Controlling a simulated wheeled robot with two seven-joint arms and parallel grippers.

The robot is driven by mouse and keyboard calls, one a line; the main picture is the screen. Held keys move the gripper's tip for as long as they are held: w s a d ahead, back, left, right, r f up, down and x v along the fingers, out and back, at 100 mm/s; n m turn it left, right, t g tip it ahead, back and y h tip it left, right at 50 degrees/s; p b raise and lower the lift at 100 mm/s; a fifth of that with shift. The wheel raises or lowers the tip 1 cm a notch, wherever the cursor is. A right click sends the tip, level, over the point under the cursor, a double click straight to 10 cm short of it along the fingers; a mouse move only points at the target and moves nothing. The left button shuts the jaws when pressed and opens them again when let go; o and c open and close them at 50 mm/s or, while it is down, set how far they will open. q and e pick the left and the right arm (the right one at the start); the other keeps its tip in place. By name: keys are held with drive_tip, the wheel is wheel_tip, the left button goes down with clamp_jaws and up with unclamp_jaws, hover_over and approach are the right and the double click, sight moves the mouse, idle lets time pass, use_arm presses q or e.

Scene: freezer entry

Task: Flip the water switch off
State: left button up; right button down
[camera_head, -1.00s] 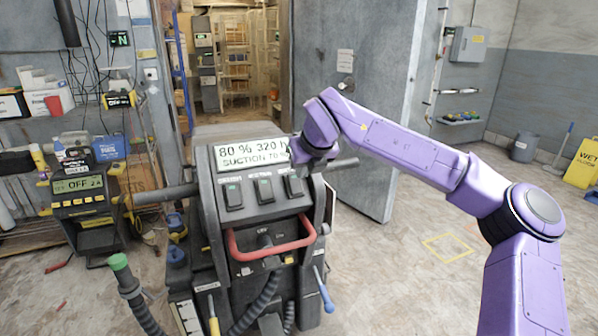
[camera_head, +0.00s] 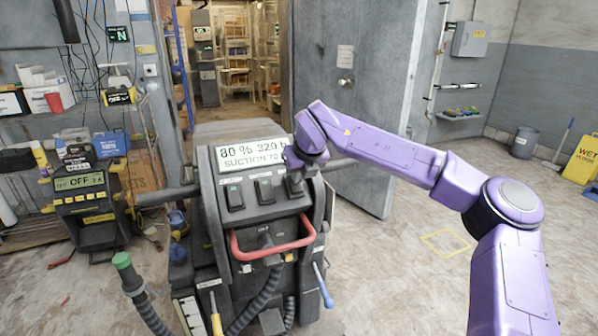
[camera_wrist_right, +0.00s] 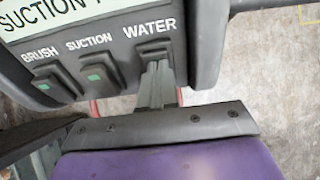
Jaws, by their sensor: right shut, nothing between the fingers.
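The water switch (camera_wrist_right: 155,47) is a dark rocker under the label WATER, at the right end of a row of three on the machine's panel. In the wrist view my right gripper (camera_wrist_right: 158,70) is shut with nothing held, its fingertips at the lower part of this switch. I cannot tell whether they touch. The fingers hide the switch's lower part, so its position is unclear. In the head view my right gripper (camera_head: 294,180) is over the right end of the panel and largely covers the water switch. My left gripper is not in view.
The brush switch (camera_wrist_right: 54,82) and suction switch (camera_wrist_right: 97,75) sit left of it, each with a green mark. Above is a display (camera_head: 250,153); below is a red handle (camera_head: 272,243). A dark bar sticks out on each side. Free floor lies to the right.

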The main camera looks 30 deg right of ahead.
drive_tip(key=shift+s+a+f+b, duration=0.15)
drive_tip(key=shift+s+f+b, duration=0.25)
drive_tip(key=shift+s+b, duration=0.25)
drive_tip(key=w+r+p+v, duration=0.1)
drive_tip(key=v, duration=1.3)
drive_tip(key=shift+w+d+p, duration=0.25)
drive_tip(key=shift+w+p, duration=0.05)
drive_tip(key=shift+w, duration=0.15)
drive_tip(key=shift+r, duration=0.1)
